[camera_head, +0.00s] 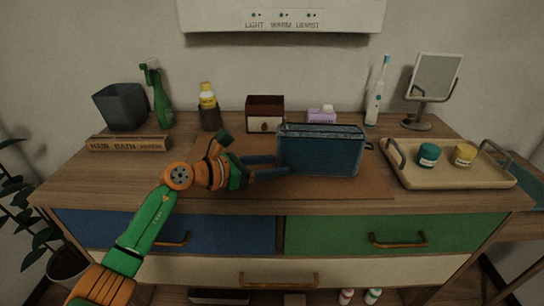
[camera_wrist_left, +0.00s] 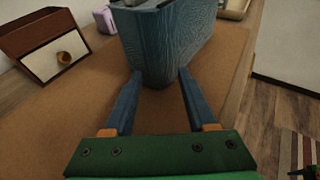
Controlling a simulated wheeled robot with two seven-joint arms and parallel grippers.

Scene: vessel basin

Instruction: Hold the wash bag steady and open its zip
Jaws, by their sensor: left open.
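The blue wash bag (camera_head: 320,152) stands upright on the brown mat, with its zip running along the top edge. A small dark tab (camera_head: 369,146) sticks out at its right end. My left gripper (camera_head: 282,165) is at the bag's left end, with its two blue fingers pointing at it. In the left wrist view the bag's end (camera_wrist_left: 165,45) lies between the tips of the open left gripper (camera_wrist_left: 158,75), one finger on each side. I cannot tell whether the fingers touch the bag. My right gripper is not in view.
A tray (camera_head: 405,180) with two jars (camera_head: 428,155) stands to the right. A small drawer box (camera_head: 265,114), purple carton (camera_head: 321,116), toothbrush (camera_head: 375,95) and mirror (camera_head: 436,78) stand behind. The mat (camera_head: 330,187) is clear in front of the bag.

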